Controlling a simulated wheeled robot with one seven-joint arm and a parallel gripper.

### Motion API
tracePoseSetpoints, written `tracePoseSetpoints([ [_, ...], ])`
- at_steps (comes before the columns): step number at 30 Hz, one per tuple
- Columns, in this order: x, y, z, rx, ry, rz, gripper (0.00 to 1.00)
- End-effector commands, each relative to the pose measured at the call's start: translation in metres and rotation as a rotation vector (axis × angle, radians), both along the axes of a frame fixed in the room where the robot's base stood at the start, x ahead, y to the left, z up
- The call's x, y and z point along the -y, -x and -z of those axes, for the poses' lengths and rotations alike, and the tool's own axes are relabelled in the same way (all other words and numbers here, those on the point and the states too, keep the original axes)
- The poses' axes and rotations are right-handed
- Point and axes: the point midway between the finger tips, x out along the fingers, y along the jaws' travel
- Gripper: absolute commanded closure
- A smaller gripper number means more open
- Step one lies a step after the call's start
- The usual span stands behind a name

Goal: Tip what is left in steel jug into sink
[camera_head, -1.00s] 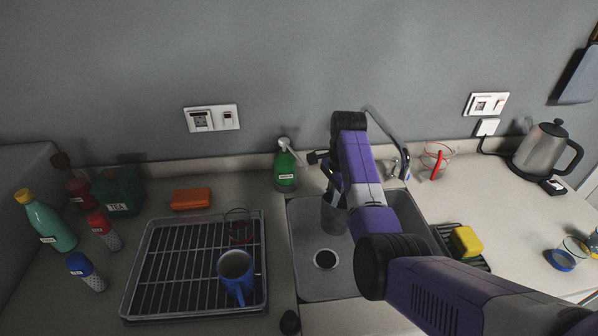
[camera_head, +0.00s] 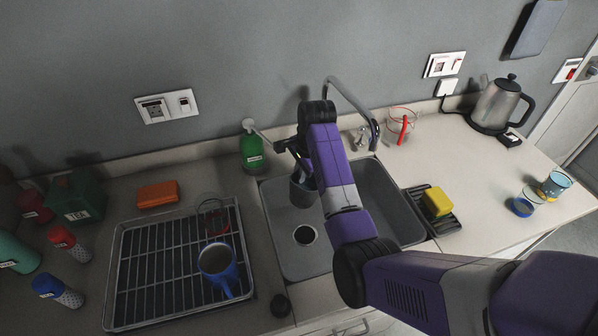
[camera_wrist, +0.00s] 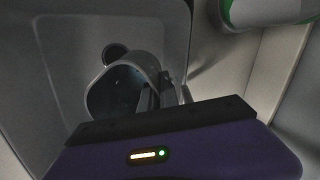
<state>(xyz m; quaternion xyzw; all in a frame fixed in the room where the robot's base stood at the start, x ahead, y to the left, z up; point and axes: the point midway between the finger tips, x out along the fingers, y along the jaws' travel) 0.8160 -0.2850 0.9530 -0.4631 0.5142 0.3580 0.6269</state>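The grey steel jug (camera_head: 304,191) hangs over the left bowl of the sink (camera_head: 285,262), behind the drain hole. My gripper (camera_head: 298,163) is at its near-wall side and partly hidden by my purple arm. In the wrist view my gripper's fingers (camera_wrist: 163,98) are shut on the wall of the jug (camera_wrist: 122,88), whose dark open mouth shows. A few tiny specks show inside the mouth, but I cannot tell how much is in it. No stream is visible. How far the jug is tilted is hard to tell. The drain (camera_head: 305,235) shows clear.
The tap (camera_head: 352,105) arches close to the right of my arm. A rack with a blue mug (camera_head: 218,268) lies left. A yellow sponge (camera_head: 437,202) and kettle (camera_head: 497,103) are right.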

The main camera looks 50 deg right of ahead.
Motion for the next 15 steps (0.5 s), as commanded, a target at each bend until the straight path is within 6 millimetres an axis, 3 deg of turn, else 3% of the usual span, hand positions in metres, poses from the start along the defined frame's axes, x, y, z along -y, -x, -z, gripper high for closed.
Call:
tracePoseSetpoints([
  [15,-0.004,0.006,0.019,0.073,0.044,0.000,1.00],
])
